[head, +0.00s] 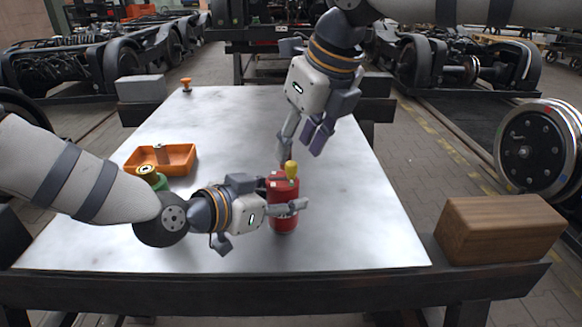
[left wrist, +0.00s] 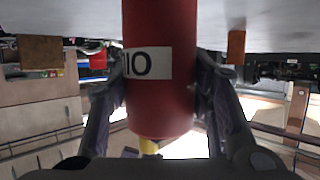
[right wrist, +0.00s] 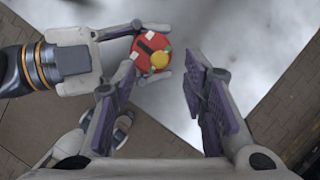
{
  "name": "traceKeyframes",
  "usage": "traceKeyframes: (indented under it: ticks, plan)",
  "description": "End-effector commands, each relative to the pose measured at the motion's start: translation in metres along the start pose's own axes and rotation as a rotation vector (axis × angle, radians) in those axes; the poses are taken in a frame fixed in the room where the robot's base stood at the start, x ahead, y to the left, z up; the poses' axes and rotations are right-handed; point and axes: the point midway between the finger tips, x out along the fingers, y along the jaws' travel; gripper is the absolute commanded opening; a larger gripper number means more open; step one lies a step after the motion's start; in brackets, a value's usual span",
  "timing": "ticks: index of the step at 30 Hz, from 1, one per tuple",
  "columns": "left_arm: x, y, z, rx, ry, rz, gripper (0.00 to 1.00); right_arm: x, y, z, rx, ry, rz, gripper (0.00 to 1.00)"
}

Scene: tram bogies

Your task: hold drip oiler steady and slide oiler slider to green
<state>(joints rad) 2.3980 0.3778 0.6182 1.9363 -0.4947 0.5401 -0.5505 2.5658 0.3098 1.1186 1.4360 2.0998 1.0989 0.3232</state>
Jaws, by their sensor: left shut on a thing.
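The drip oiler (head: 284,221) is a red upright cylinder with a yellow knob (head: 291,169), standing on the metal table top. In the left wrist view the oiler (left wrist: 160,100) shows a white label and a finger on each side. My left gripper (head: 287,208) is shut around its body. In the right wrist view its red top (right wrist: 143,49) carries a dark slot, the yellow knob and small green marks; which part is the slider I cannot tell for sure. My right gripper (head: 303,146) is open and empty, above and beyond the oiler.
An orange tray (head: 181,159) with a small grey cylinder stands left. A green object with a gold cap (head: 148,172) is partly hidden by my left arm. A small orange item (head: 186,84) sits at the back. A wooden block (head: 499,229) lies right; the table's right side is clear.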

Motion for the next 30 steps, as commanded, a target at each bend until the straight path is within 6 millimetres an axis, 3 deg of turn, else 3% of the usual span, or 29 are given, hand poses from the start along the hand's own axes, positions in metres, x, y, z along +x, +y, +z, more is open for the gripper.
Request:
traceKeyframes:
  ticks: [3, 9, 19, 20, 22, 30]
  plan:
    - [0.0, 0.0, 0.002, -0.002, -0.003, 0.001, 0.15, -0.034, 0.0, 0.001, 0.001, -0.005, 0.0, 0.4]
    - [0.0, 0.0, 0.001, -0.002, -0.003, 0.001, 0.15, -0.072, -0.001, 0.0, 0.001, -0.002, 0.0, 0.4]
    - [0.0, 0.0, 0.001, -0.002, -0.003, 0.001, 0.15, -0.082, 0.0, 0.0, 0.0, 0.0, 0.0, 0.4]
    - [0.0, 0.0, 0.001, -0.001, -0.003, 0.001, 0.51, -0.081, 0.0, 0.0, 0.0, 0.0, 0.0, 0.4]
    - [0.0, 0.0, 0.001, -0.001, -0.003, 0.001, 0.67, -0.081, 0.0, 0.0, 0.0, 0.0, 0.0, 0.4]
    - [0.0, 0.0, 0.001, 0.0, -0.001, 0.0, 0.7, -0.081, 0.0, 0.0, 0.0, 0.0, -0.001, 0.4]
